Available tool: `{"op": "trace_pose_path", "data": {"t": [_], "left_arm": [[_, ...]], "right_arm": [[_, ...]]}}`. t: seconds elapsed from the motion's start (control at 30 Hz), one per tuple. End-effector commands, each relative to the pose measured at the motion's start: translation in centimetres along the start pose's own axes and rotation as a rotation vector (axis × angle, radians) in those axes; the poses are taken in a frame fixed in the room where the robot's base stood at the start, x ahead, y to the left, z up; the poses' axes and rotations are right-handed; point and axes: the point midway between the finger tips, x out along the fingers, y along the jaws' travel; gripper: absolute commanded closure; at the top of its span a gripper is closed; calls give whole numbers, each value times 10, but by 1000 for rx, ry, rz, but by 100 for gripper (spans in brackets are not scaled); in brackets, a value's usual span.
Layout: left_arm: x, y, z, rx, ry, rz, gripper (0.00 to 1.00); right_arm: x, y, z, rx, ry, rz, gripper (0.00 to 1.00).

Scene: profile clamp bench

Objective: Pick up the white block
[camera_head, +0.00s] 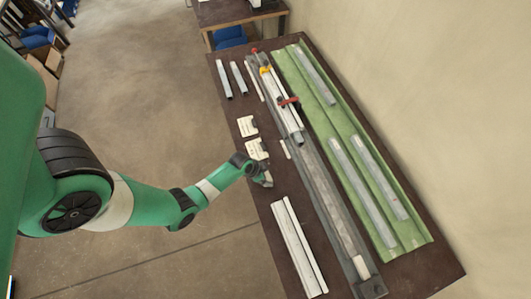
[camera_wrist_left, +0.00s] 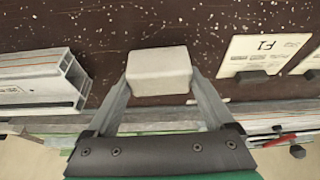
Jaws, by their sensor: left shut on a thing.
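The white block (camera_wrist_left: 159,66) is a pale, short box with rounded edges. In the left wrist view it sits between the two fingers of my left gripper (camera_wrist_left: 160,84), which is shut on it. One finger presses on each side of the block. In the head view my left gripper (camera_head: 264,178) is over the near left part of the dark bench, and the block is too small and covered there to make out clearly. I cannot tell whether the block is clear of the bench top. My right gripper is not in view.
The dark bench (camera_head: 262,215) carries pale profiles (camera_head: 298,247) near the gripper, white label cards (camera_head: 257,148) just beyond it, and a long grey clamp rail (camera_head: 322,190) to the right. A green mat (camera_head: 345,118) holds several grey profiles. A red clamp handle (camera_head: 289,101) sticks up.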

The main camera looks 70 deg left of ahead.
Motion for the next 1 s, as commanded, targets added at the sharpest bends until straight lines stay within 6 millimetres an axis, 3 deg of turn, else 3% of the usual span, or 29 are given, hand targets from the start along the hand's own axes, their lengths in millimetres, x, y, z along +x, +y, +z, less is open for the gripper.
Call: {"op": "trace_pose_path", "data": {"t": [0.13,0.37,0.5,0.67,1.0], "left_arm": [[-31,1,-11,0,0,0,76],[-108,25,7,0,-2,1,76],[-126,46,39,1,-3,2,76],[-147,60,60,1,-1,1,76],[-157,66,68,-8,1,-4,76]], "right_arm": [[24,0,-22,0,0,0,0],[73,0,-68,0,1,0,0],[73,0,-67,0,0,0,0],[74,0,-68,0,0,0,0],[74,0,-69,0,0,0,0]]}}
